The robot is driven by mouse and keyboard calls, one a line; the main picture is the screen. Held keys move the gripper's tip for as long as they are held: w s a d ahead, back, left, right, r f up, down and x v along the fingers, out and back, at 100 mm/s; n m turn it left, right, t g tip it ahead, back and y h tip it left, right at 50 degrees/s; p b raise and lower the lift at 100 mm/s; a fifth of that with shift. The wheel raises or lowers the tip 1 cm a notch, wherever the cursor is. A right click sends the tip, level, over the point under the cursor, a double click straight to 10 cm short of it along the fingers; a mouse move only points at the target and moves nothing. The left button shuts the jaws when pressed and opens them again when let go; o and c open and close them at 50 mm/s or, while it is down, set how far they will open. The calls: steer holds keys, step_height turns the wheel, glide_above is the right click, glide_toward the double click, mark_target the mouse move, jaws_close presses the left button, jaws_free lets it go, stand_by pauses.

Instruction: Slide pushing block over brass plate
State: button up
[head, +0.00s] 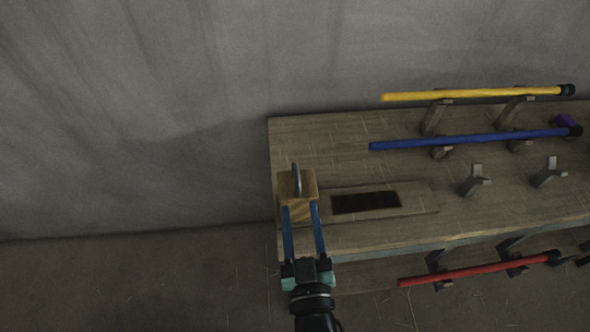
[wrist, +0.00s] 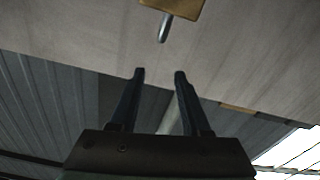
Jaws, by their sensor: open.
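The brass plate (head: 366,202) looks like a dark brown rectangle set in a low board, just right of the block. My gripper (head: 300,204) is open and empty. In the wrist view its fingertips (wrist: 160,72) are apart from the handle.
The bench (head: 330,135) carries a yellow rod (head: 470,95) and a blue rod (head: 470,139) on brackets, plus two empty brackets (head: 474,181). A red rod (head: 470,272) hangs along the front. A grey wall (head: 150,110) stands behind.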

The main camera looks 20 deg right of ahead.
mark_target(297, 174)
steer(key=w+d, duration=0.1)
steer(key=w, duration=0.2)
steer(key=w+d+f+p, duration=0.1)
steer(key=w, duration=0.3)
steer(key=w+d+f+p, duration=0.1)
steer(key=w, duration=0.2)
steer(key=shift+w+d+f, duration=0.25)
jaws_close()
stand_by(1.4)
